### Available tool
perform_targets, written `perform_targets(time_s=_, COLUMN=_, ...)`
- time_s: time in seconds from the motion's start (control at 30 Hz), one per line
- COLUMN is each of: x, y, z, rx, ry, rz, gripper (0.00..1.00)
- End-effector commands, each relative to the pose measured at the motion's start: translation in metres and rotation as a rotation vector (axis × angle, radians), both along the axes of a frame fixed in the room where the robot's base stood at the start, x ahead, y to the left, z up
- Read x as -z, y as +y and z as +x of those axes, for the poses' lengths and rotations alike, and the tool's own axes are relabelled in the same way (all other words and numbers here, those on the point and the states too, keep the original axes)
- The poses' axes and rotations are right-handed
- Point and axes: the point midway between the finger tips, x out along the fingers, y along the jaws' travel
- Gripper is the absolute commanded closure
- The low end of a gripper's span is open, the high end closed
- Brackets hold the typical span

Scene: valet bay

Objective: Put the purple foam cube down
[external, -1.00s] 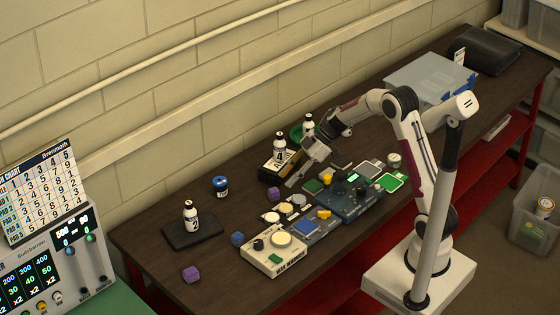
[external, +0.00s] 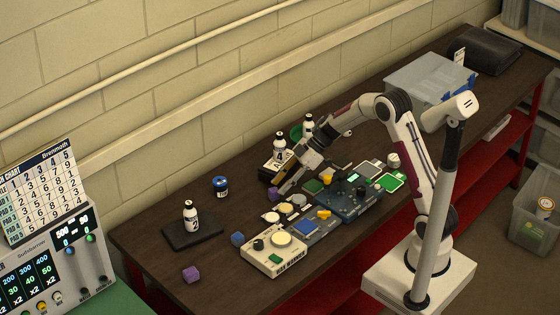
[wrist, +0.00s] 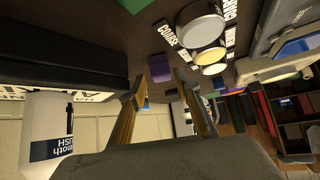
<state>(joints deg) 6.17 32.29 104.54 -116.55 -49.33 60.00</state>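A purple foam cube (external: 274,194) sits on the dark bench in front of the black box with the number 4 bottle. My gripper (external: 285,186) is low and tilted just to the right of it. In the wrist view my gripper (wrist: 159,82) is open, and the purple cube (wrist: 160,91) shows between its two fingertips with a gap at the right finger. I cannot tell how far beyond the tips it lies. A second purple cube (external: 191,274) lies at the bench's near left.
The number 4 bottle (external: 280,147) stands on a black box (external: 272,176) close behind my gripper. Several round pads and button boxes (external: 273,250) lie in front. A blue cube (external: 238,239) and a black mat (external: 178,236) are left.

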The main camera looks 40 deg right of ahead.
Motion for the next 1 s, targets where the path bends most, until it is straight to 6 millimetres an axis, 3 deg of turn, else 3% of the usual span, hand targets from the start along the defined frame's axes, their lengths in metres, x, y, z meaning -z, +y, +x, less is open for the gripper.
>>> perform_targets(time_s=0.37, x=0.024, y=0.029, z=0.009, rx=-0.001, ry=0.0, rz=0.0, gripper=0.68)
perform_targets(time_s=0.93, x=0.026, y=0.031, z=0.01, rx=0.0, ry=0.0, rz=0.0, gripper=0.68)
perform_targets(time_s=0.97, x=0.026, y=0.031, z=0.01, rx=0.0, ry=0.0, rz=0.0, gripper=0.71)
perform_targets(time_s=1.0, x=0.026, y=0.031, z=0.01, rx=0.0, ry=0.0, rz=0.0, gripper=0.81)
